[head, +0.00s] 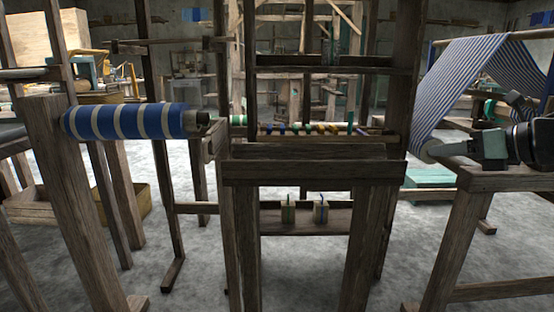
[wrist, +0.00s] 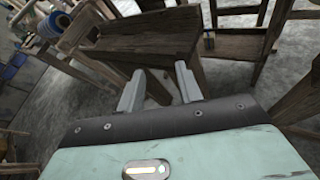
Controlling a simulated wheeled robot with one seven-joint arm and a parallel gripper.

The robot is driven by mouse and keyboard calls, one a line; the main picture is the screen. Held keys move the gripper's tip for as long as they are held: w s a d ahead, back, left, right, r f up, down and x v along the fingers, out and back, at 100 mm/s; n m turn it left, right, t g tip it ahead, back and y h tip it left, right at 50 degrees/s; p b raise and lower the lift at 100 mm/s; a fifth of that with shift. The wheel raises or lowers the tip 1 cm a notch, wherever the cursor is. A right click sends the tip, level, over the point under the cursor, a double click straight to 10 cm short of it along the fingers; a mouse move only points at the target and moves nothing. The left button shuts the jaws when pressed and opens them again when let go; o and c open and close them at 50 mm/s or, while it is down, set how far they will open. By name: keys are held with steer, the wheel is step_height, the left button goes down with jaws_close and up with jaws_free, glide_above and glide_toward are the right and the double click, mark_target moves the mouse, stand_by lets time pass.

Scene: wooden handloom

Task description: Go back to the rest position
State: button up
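My gripper (wrist: 160,70) shows in the wrist view with its two grey fingers apart and nothing between them. In the head view my gripper (head: 453,148) is at the right edge, near the lower end of the striped cloth and above a wooden post; whether it touches either is unclear. The wooden handloom frame (head: 315,172) stands in the middle of the head view.
A blue and white striped roll (head: 130,121) sits on a post at the left. Striped cloth (head: 465,80) hangs at the right. Two small blocks (head: 320,209) rest on the loom's lower shelf (head: 270,222). Grey floor (head: 200,275) shows between the posts.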

steer(key=s+a+f+m+g+h, duration=0.1)
steer(key=s+a+f+m+h, duration=0.25)
steer(key=a+m, duration=0.5)
steer(key=s+a+f+m+g+h, duration=0.15)
steer(key=a+f+m, duration=0.4)
steer(key=m, duration=0.65)
steer(key=s+a+f+m+g+h, duration=0.1)
steer(key=s+a+f+m+g, duration=0.2)
steer(key=s, duration=0.6)
steer(key=s+a+f+m+g+h, duration=0.1)
steer(key=s+f+m+g, duration=0.15)
steer(key=s+m, duration=0.4)
steer(key=s+a+f+m+g+h, duration=0.1)
steer(key=s+a+f+m+g, duration=0.15)
steer(key=s, duration=0.85)
step_height(320, 180, up, 36)
steer(key=p, duration=3.5)
steer(key=shift+w+p, duration=0.35)
steer(key=shift+w, duration=0.1)
steer(key=shift+d+r+m, duration=0.1)
steer(key=shift+d+m, duration=0.05)
steer(key=shift+m, duration=0.1)
